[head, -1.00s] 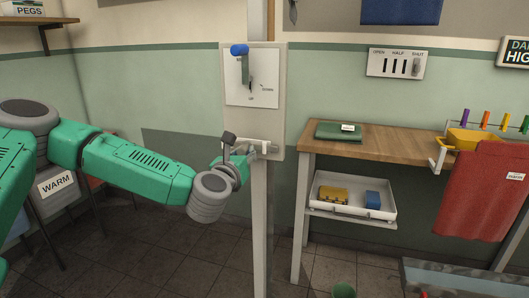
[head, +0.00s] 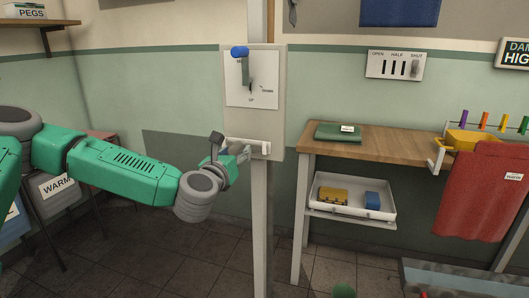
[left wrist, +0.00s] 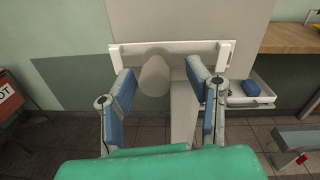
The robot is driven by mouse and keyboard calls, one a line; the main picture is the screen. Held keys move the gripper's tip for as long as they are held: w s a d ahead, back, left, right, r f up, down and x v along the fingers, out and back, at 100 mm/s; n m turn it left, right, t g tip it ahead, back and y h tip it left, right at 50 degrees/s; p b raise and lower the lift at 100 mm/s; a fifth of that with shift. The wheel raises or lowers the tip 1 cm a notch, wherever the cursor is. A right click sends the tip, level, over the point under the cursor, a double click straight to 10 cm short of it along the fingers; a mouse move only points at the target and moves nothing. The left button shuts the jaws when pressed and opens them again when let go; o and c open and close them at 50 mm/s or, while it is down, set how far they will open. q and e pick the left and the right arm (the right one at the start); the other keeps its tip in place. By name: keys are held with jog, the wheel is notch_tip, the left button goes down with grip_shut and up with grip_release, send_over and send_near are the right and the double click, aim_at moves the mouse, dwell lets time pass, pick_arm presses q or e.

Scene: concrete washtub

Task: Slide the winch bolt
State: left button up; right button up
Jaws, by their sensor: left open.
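The winch bolt is a pale bar (head: 254,146) between end brackets on the panel of the upright post, below the lever plate (head: 251,80). In the left wrist view its bar (left wrist: 198,48) runs across, and a pale round knob (left wrist: 154,76) sticks out towards me, left of the bar's middle. My left gripper (head: 240,155) is in front of the bolt at its left end. In the left wrist view its two blue-grey fingers (left wrist: 160,72) are open, one on each side of the knob with clear gaps. My right gripper is not in view.
The blue-knobbed lever (head: 240,52) is above the bolt. A wooden bench (head: 390,139) with a green cloth (head: 338,132) and a shelf tray (head: 351,209) stands right of the post. A red towel (head: 484,195) hangs at the far right.

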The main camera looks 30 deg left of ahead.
pick_arm(q)
jog(key=v, duration=0.6)
jog(key=shift+b, duration=0.4)
dwell(0.3)
jog(key=s+d+f+m+g+h+p, duration=0.2)
jog(key=s+d+f+m+g+h, duration=0.25)
jog(key=d+f+m, duration=0.5)
jog(key=s+d+f+m+g+h+p, duration=0.25)
jog(key=s+d+f+m+h, duration=0.2)
jog(key=d+f+m, duration=0.55)
jog(key=s+f+m+g, duration=0.5)
jog(key=s+f+m, duration=0.2)
jog(key=s+m, duration=0.3)
jog(key=s+a+f+m+g+y+p, duration=0.1)
jog(key=s+a+f+m+g+y, duration=0.1)
jog(key=s+m, duration=0.4)
jog(key=s+a+f+m+g+y+p, duration=0.1)
jog(key=s+a+f+m+g+y, duration=0.1)
jog(key=s+a+m, duration=0.3)
jog(key=shift+s+a+m+g, duration=0.35)
jog(key=shift+s+m, duration=0.2)
jog(key=shift+s, duration=0.3)
